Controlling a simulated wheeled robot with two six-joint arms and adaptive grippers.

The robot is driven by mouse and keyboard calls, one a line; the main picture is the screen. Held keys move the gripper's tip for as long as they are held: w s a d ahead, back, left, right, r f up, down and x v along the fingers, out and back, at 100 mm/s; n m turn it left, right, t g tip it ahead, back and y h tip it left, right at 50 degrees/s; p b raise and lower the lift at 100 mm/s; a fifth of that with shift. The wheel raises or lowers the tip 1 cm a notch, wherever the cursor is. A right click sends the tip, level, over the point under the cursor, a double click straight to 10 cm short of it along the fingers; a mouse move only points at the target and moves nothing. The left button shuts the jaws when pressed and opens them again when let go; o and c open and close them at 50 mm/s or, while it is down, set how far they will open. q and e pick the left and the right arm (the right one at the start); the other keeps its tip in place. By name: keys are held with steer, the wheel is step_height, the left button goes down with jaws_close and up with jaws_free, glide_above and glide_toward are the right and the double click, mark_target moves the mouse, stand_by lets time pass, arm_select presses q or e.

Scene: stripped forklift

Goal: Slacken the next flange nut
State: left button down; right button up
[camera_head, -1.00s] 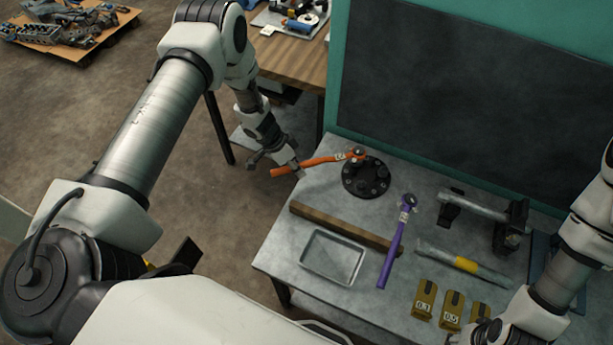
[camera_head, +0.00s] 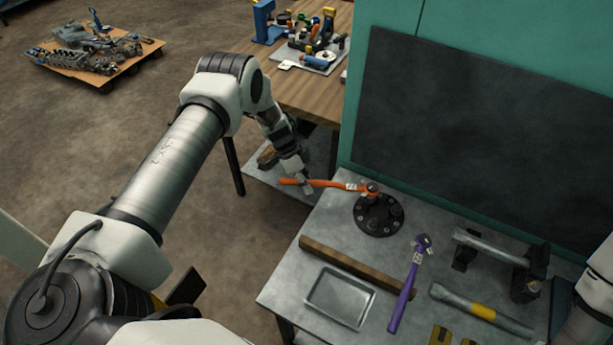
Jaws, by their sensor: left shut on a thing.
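An orange wrench (camera_head: 328,184) with a pale tag lies across the gap left of the flange. Its head is at the back edge of the dark round flange (camera_head: 378,222), over a nut there; how it sits on the nut is too small to tell. Several nuts or studs ring the flange on the grey bench. My left gripper (camera_head: 304,184) is shut on the handle of the orange wrench, near its free left end. A purple wrench (camera_head: 404,296) lies on the bench in front of the flange. My right gripper is out of view.
A wooden bar (camera_head: 336,262) and an empty metal tray (camera_head: 338,297) lie at the front left of the bench (camera_head: 280,290). A yellow-banded bar (camera_head: 482,311) and a raised bar on stands (camera_head: 492,248) are at right. A dark panel stands behind.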

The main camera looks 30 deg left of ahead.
arm_select(q)
steer(key=shift+w+d, duration=0.1)
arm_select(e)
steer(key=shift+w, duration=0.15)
arm_select(q)
steer(key=shift+r, duration=0.2)
steer(key=shift+w+r+p, duration=0.2)
steer(key=shift+r+p, duration=0.05)
steer(key=shift+p, duration=0.2)
step_height(320, 180, up, 3)
steer(key=shift+d+f+p, duration=0.15)
steer(key=shift+p, duration=0.95)
steer(key=shift+s+r, duration=0.15)
steer(key=shift+r, duration=0.6)
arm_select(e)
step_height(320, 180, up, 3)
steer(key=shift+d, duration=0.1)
arm_select(q)
steer(key=shift+f, duration=0.1)
